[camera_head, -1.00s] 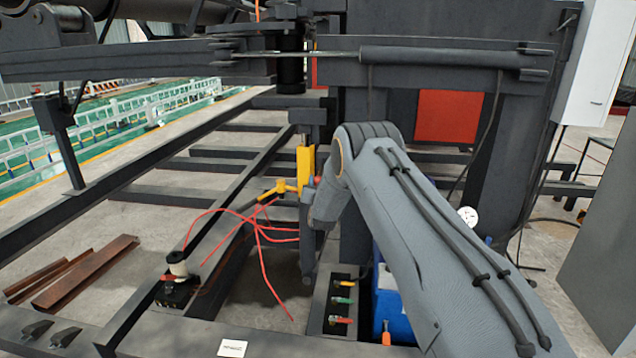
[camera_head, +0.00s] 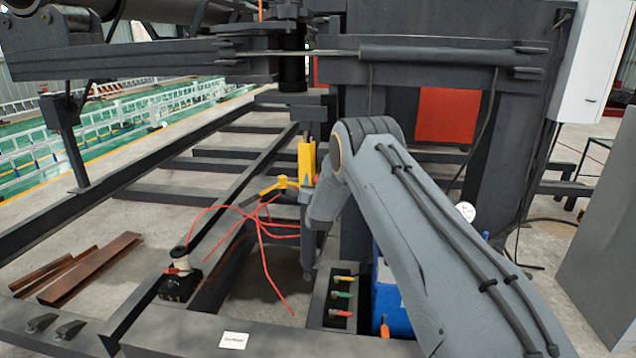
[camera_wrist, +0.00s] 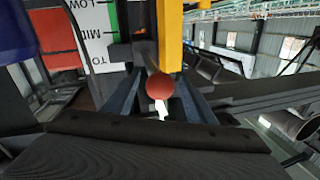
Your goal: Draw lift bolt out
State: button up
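The lift bolt's red ball knob (camera_wrist: 160,86) shows in the middle of the wrist view, in front of a yellow upright (camera_wrist: 170,35). My gripper (camera_wrist: 160,100) has its two dark fingers apart, one on each side of the knob. I cannot tell whether either finger touches it. The bolt's shank is mostly hidden. In the head view the yellow upright (camera_head: 306,160) stands on the dark machine, just left of my bent wrist. My fingers cannot be made out clearly there. A white scale plate (camera_wrist: 97,35) with LOW and MID marks stands left of the knob in the wrist view.
Red hoses (camera_head: 262,235) hang left of my wrist. A box with coloured valve handles (camera_head: 342,295) and a blue container (camera_head: 392,300) stand below. A dark horizontal beam (camera_head: 430,58) crosses above. Rusty bars (camera_head: 85,268) lie on the floor at left.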

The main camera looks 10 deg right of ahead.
jog(key=s+a+b, duration=0.1)
jog(key=s+b, duration=0.1)
jog(key=s, duration=0.5)
jog(key=shift+s, duration=0.4)
jog(key=shift+s+r, duration=0.1)
jog(key=s+d+n+g+y, duration=0.1)
jog(key=s+g, duration=0.7)
jog(key=s, duration=1.8)
jog(key=s+d+n+g+y, duration=0.1)
jog(key=s+g, duration=0.7)
jog(key=s, duration=1.8)
jog(key=shift+d+r+n+b, duration=0.15)
jog(key=shift+d+n+b, duration=0.25)
jog(key=shift+d+n, duration=0.4)
